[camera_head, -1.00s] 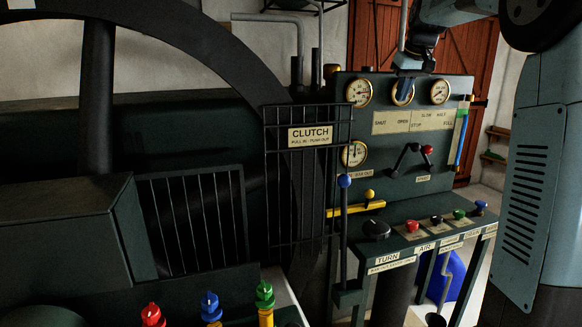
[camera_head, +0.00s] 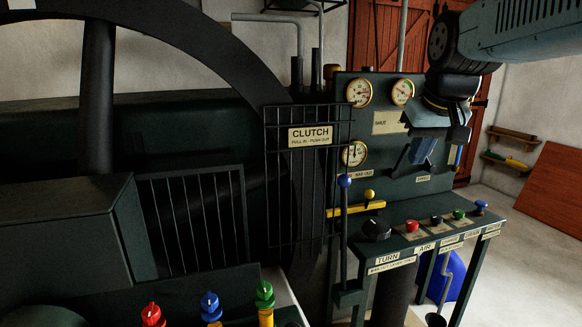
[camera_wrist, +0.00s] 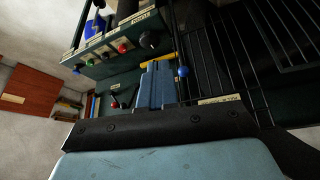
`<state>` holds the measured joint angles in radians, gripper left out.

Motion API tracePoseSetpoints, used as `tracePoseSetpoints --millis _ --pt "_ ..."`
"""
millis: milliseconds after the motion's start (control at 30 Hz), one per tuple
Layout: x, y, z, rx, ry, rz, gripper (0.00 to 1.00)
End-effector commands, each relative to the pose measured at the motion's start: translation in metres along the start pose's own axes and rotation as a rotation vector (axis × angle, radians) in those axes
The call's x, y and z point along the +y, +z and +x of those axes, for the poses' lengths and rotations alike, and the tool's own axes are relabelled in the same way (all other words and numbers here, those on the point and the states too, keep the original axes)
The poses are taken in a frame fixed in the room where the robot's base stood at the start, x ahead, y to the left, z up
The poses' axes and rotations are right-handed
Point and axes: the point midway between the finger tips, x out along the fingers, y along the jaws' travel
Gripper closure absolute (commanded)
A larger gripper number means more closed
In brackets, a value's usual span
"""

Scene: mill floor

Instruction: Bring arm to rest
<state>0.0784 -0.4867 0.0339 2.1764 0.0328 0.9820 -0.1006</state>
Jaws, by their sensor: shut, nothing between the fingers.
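My gripper (camera_head: 423,152) hangs from my blue arm at the upper right in the head view, in front of the dark green control panel (camera_head: 383,130). Its fingers are shut and empty, apart from the panel as far as I can tell.
The clutch cage (camera_head: 307,185) stands left of the panel. A ledge with several coloured knobs (camera_head: 437,220) lies below my gripper. Open floor (camera_head: 530,245) shows at the right.

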Motion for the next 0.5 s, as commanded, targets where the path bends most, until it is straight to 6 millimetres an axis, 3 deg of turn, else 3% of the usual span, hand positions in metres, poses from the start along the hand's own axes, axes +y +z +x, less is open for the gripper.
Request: tracePoseSetpoints --millis 100,300,500 --pt "-0.005 0.041 0.004 0.008 -0.001 0.011 1.0" --pt "-0.011 0.1 0.018 0.017 -0.004 0.032 1.0" --pt "-0.013 0.133 0.028 0.022 -0.007 0.043 1.0"
